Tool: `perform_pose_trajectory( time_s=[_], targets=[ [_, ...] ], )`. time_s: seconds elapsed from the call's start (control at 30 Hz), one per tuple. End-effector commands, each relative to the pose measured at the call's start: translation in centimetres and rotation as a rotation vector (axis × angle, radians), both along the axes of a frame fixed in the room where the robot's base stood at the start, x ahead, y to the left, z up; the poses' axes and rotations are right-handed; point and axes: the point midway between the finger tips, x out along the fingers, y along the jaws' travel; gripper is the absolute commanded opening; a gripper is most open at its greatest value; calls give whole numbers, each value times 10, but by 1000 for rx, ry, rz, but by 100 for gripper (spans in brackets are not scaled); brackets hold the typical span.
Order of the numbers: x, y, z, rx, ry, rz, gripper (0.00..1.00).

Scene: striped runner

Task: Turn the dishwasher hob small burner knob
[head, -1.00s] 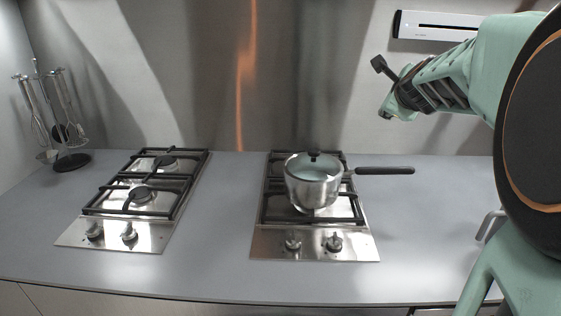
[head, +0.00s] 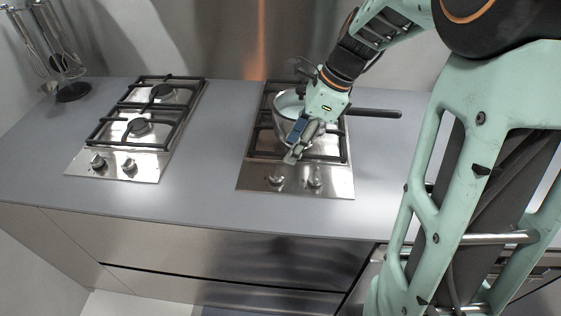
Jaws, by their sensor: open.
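The right hob (head: 342,190) is a steel two-burner hob with black grates. Its left knob (head: 277,180) and right knob (head: 314,181) sit on the front strip. My gripper (head: 291,157) is open and empty, pointing down just above and behind these knobs, apart from them as far as I can see. A steel pot (head: 287,104) stands on this hob, partly hidden by my gripper. The left hob (head: 148,172) has a left knob (head: 97,162) and a right knob (head: 129,166). I cannot tell which knob works a small burner.
The pot's black handle (head: 376,113) sticks out to the right behind my gripper. A utensil stand (head: 73,92) is at the back left. The grey counter (head: 218,150) is clear between the hobs. Steel drawer fronts (head: 200,250) lie below its front edge.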

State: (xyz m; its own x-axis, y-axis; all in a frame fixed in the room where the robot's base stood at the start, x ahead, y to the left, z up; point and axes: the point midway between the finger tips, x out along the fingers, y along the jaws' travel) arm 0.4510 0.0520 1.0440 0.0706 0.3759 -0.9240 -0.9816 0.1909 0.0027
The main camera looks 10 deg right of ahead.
Motion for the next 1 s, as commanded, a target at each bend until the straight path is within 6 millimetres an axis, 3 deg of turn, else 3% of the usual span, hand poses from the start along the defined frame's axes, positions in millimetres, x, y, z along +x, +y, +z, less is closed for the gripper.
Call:
perform_pose_trajectory(
  time_s=[0.2,0.43,0.87,1.0],
  targets=[
    [2,16,-42,1,4,2,44],
    [6,29,-72,0,0,0,44],
    [7,33,-82,-1,-3,0,44],
    [7,33,-82,-1,-3,0,29]
  ],
)
